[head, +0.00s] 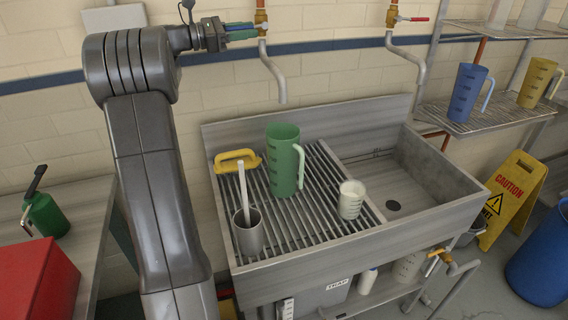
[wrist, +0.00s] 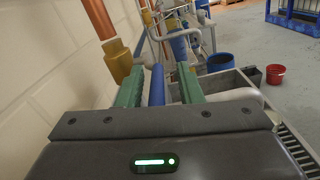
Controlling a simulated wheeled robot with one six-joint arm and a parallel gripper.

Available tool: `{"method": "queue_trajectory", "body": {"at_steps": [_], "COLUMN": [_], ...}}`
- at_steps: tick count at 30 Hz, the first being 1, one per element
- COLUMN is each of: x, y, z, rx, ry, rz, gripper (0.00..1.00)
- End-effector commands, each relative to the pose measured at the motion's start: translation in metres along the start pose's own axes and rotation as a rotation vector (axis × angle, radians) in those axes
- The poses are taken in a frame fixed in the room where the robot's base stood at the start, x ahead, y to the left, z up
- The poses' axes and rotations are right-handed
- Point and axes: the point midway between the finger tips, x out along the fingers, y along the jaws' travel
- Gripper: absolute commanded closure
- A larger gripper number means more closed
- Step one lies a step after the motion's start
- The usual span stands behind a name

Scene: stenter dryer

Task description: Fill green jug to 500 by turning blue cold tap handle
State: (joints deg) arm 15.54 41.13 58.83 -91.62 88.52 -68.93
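The green jug (head: 284,165) stands upright on the slatted drainer of the sink, below the spout (head: 282,92) of the left tap. No water stream shows, and its fill level cannot be read. My gripper (head: 241,32) is at the left tap, with its green fingers reaching toward the brass valve (head: 261,20). In the wrist view the blue cold tap handle (wrist: 157,86) lies between the two fingers of my gripper (wrist: 159,86). Gaps show on both sides of the handle, so the gripper is open around it.
A red-handled tap (head: 412,19) is to the right. Blue (head: 466,92) and yellow (head: 537,82) jugs stand on a rack. The wall is close behind the tap.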

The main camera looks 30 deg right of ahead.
Motion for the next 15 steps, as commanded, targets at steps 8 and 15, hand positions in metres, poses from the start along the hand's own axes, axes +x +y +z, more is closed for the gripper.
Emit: {"method": "queue_trajectory", "body": {"at_steps": [8, 15], "x": [-0.002, -0.025], "y": [0.001, 0.002], "z": [0.002, 0.004], "rx": [0.002, 0.003], "ry": [0.0, 0.0], "rz": [0.004, 0.007], "gripper": [0.65, 0.65]}}
